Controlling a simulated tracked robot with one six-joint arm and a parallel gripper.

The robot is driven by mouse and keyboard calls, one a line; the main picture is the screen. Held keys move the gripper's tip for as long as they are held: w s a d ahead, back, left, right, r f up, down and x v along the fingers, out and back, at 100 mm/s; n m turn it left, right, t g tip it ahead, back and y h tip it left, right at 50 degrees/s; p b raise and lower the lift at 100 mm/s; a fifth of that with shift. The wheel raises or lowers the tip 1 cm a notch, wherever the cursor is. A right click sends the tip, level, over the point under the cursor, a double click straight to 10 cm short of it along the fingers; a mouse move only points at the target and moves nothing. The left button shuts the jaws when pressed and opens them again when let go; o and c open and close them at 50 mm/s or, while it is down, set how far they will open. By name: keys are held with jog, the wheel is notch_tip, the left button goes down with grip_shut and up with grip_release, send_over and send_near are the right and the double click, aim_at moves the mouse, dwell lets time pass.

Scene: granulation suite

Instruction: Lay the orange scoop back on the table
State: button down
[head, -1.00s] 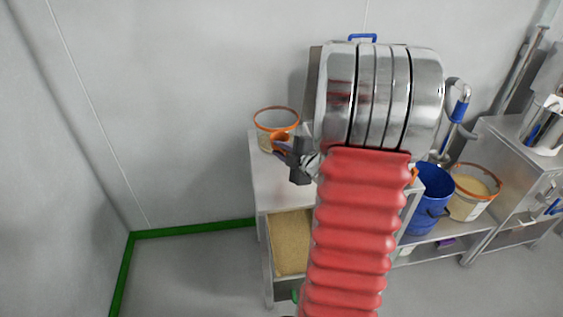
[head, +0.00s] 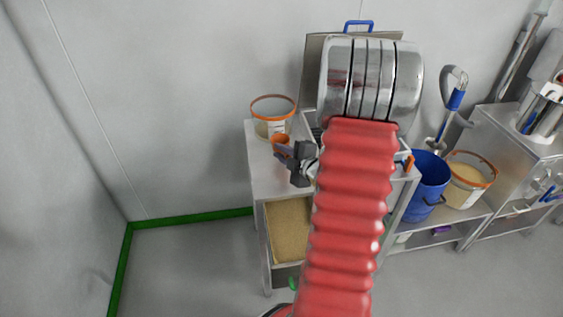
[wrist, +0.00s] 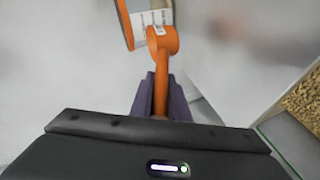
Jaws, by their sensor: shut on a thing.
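My gripper (head: 284,151) is shut on the orange scoop (head: 281,140), over the left part of the steel table (head: 264,181). In the wrist view the scoop (wrist: 161,42) points away from me, its handle between the dark fingers (wrist: 160,95) and its round cup at the far end. A clear tub with an orange rim (head: 272,116) stands just behind the scoop in the head view. I cannot tell whether the scoop touches the table. My red-sleeved arm hides the table's middle.
A drawer of tan granules (head: 288,228) is open at the table's front. A blue bucket (head: 428,186) and another orange-rimmed tub (head: 470,180) stand to the right. A steel lid with a blue handle (head: 359,25) rises behind my arm.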

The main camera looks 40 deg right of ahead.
jog(key=shift+f, duration=0.25)
jog(key=shift+f, duration=2)
jog(key=shift+f, duration=0.1)
jog(key=c, duration=1.7)
grip_release()
jog(key=v, duration=1.2)
